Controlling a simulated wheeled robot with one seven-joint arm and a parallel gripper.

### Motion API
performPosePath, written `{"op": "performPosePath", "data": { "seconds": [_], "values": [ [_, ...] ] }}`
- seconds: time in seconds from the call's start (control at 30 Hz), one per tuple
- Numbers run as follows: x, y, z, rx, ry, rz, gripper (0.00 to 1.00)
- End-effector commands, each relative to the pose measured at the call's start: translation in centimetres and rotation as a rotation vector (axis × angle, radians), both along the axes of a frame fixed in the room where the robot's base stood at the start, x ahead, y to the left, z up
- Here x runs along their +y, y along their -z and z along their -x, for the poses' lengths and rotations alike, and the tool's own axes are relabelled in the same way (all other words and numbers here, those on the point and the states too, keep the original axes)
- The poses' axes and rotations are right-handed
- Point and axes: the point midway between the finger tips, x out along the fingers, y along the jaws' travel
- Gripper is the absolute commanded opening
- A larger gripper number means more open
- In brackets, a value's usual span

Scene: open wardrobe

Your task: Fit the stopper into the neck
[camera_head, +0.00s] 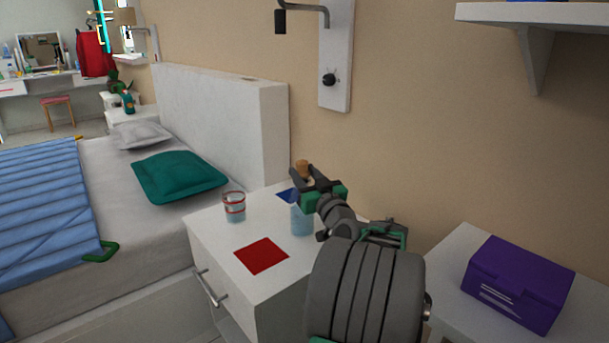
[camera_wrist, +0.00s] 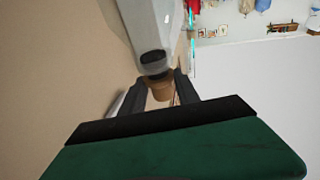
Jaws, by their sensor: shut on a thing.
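A tan cork stopper (camera_head: 302,167) stands up between the fingers of my gripper (camera_head: 304,179). The gripper is shut on it, above the nightstand (camera_head: 215,236). In the wrist view, the stopper (camera_wrist: 161,90) shows between the two dark fingertips. A pale blue see-through bottle (camera_head: 302,219) stands on the nightstand below the gripper in the head view. Its upper part and neck are hidden behind my gripper, so I cannot tell whether the stopper touches the neck.
A glass with red bands (camera_head: 234,207) and a flat red square (camera_head: 261,256) are on the nightstand. A blue patch (camera_head: 286,195) lies behind the bottle. A wall lamp panel (camera_head: 336,60) is above; a purple box (camera_head: 518,285) sits at right. The bed is left.

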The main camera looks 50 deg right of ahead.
Motion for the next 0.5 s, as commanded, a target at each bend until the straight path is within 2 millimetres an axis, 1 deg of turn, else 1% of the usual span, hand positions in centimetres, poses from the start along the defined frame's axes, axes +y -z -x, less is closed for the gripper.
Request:
{"op": "performPosePath", "data": {
  "seconds": [0.5],
  "values": [
    [0.0,1.4,0.0,0.0,0.0,0.0,0.0]
  ]
}}
